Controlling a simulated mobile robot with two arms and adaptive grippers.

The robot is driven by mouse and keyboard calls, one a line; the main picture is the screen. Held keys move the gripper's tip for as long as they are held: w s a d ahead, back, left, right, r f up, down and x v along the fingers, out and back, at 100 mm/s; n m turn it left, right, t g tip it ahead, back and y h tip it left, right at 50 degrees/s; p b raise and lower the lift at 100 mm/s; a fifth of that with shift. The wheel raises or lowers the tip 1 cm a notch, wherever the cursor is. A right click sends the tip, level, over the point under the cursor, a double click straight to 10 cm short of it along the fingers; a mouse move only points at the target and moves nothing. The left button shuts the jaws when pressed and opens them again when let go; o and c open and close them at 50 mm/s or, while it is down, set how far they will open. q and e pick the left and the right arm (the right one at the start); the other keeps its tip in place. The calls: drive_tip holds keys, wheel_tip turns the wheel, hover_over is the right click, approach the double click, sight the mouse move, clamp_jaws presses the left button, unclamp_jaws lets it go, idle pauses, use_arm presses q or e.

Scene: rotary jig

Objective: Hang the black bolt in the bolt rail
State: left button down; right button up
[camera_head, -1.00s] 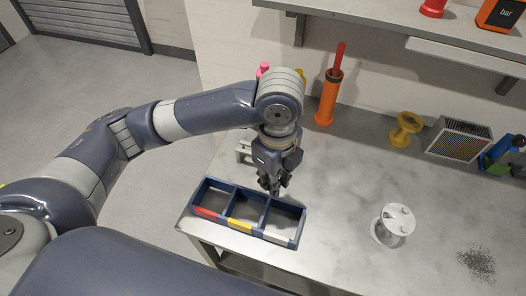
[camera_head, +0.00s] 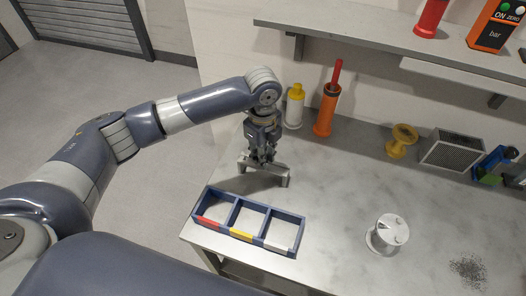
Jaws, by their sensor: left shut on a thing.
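My left gripper (camera_head: 263,160) points down at the grey bolt rail (camera_head: 283,180), a low bracket on the table behind the tray. Its fingers are at the rail's top and partly cover it. The gripper is shut on a small dark thing, most likely the black bolt, which hardly stands out from the dark fingers. I cannot tell whether the bolt touches the rail or sits in a slot. My right gripper is not in view.
A blue three-compartment tray (camera_head: 233,215) with red, yellow and white labels stands at the table's front left. A white round fixture (camera_head: 387,234) is to the right. Bottles, a yellow spool (camera_head: 402,141) and a grey box (camera_head: 452,150) line the back. Mid-table is clear.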

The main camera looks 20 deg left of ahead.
use_arm(q)
drive_tip(key=shift+f, duration=0.3)
drive_tip(key=shift+f, duration=0.25)
drive_tip(key=c, duration=1.5)
unclamp_jaws()
wheel_tip(320, 180, up, 13)
drive_tip(key=shift+b, duration=1.25)
drive_tip(key=shift+s, duration=0.1)
